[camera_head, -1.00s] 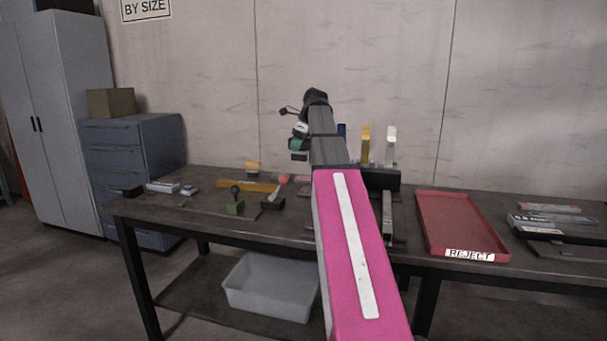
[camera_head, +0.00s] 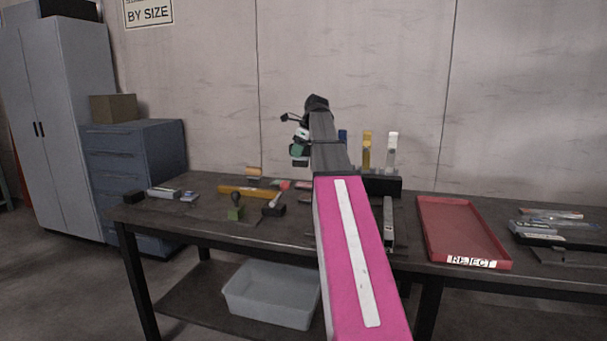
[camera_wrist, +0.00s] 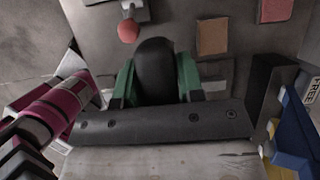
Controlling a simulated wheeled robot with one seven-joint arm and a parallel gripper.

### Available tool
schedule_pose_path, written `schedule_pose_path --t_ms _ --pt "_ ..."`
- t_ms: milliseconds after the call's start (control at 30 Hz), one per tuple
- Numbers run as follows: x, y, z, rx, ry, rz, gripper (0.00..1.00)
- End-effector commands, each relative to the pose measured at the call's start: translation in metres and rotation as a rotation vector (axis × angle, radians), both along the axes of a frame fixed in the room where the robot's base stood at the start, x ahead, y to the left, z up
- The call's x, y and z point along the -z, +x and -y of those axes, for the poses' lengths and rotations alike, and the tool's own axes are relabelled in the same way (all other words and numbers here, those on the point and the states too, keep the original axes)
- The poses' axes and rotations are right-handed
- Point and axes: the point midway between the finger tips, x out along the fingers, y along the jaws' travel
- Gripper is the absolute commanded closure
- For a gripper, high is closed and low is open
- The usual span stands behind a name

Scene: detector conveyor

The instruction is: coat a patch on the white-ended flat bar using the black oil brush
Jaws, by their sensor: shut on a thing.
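The white-ended flat bar (camera_head: 391,150) stands upright in a black rack (camera_head: 385,187), right of a yellow-ended bar (camera_head: 367,150) and a blue-ended bar (camera_head: 342,136). My gripper (camera_wrist: 157,80) has its green fingers on both sides of a dark rounded handle, which I take to be the black oil brush (camera_wrist: 155,65). The brush's working end is hidden in the wrist view. In the head view my gripper (camera_head: 299,150) is above the table, left of the rack, partly hidden by my arm. The white-ended bar is not clearly visible in the wrist view.
A red REJECT tray (camera_head: 463,215) lies right of the rack. A blue part (camera_wrist: 292,132) and a FREE label show at the wrist view's right edge.

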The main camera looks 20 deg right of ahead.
Motion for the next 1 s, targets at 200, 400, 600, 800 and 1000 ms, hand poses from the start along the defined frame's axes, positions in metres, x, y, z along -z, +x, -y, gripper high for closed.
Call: schedule_pose_path --t_ms 200,400,600,800,1000 --pt "0.02 0.025 0.017 0.001 0.001 -0.001 0.83" --pt "0.059 0.061 0.047 0.002 0.002 -0.002 0.83" --pt "0.086 0.082 0.065 0.0 0.0 0.0 0.83" --pt "0.096 0.086 0.07 0.0 -0.001 0.001 0.83" --pt "0.106 0.085 0.07 0.0 0.0 0.0 0.83"
